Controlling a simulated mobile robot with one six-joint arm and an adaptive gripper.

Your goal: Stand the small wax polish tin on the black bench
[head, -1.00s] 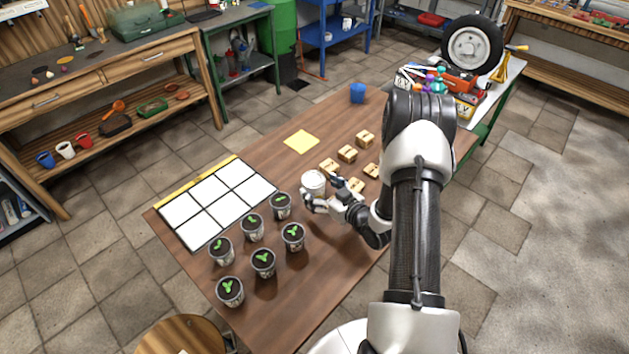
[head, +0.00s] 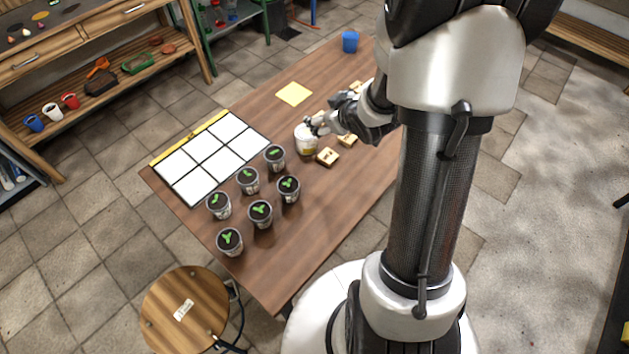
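A white round container with a yellowish label (head: 306,142) stands upright on the brown wooden table. Its lettering is too small to read, so I cannot tell whether it is the wax polish tin. My gripper (head: 318,124) is at its upper right edge, with the fingers at or just above its rim. I cannot tell whether they touch it or how far they are apart. A dark surface (head: 615,315) is cut off at the lower right edge of the view. I cannot tell whether it is the black bench.
Several seedling pots (head: 261,213) stand left of the container, beside a white gridded mat (head: 208,157). Small wooden blocks (head: 327,156) lie close on its right. A yellow sheet (head: 294,94) and a blue cup (head: 350,42) are farther back. A round stool (head: 186,308) stands in front.

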